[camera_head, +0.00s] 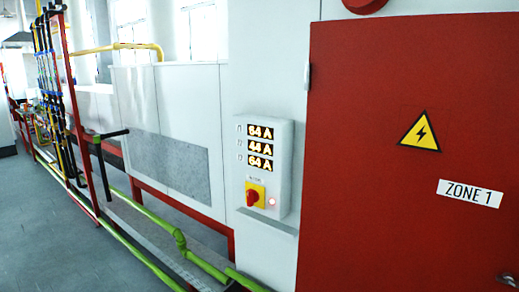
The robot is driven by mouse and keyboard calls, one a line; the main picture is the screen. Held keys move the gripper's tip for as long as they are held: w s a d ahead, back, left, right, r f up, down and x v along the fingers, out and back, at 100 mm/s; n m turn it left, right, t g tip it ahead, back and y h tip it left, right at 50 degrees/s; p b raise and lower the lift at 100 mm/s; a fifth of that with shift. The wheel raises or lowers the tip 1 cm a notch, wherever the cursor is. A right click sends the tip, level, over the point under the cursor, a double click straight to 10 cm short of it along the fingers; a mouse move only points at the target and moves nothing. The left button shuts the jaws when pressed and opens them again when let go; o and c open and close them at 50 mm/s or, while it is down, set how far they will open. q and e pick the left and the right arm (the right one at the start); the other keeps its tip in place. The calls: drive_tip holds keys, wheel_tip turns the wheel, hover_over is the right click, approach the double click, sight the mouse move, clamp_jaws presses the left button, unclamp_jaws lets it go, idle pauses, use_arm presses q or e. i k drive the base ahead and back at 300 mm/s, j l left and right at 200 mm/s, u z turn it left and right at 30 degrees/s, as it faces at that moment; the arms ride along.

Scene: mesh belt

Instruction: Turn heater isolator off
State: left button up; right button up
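The heater isolator is a red rotary knob (252,197) on a yellow plate (259,190), low on a white panel box (283,165) on the white wall. The knob looks turned at a slant, but its exact position is too small to read. A small reddish lamp (272,201) glows to the right of the knob. Three lit displays (260,147) above it read 64 A, 44 A and 64 A. Neither of my grippers shows in the head view.
A red door (415,160) marked ZONE 1 with a yellow warning triangle stands right of the panel. A small grey ledge (268,221) juts out below it. Green pipes (150,215) and red frames run along the left wall. Grey floor (45,240) is clear at left.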

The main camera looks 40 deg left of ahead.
sight(252, 196)
drive_tip(key=u, duration=1.25)
drive_tip(key=i+j, duration=0.2)
drive_tip(key=j, duration=0.15)
drive_tip(key=i+j, duration=0.25)
drive_tip(key=i+j+z, duration=0.1)
drive_tip(key=j, duration=0.35)
drive_tip(key=i+j, duration=0.35)
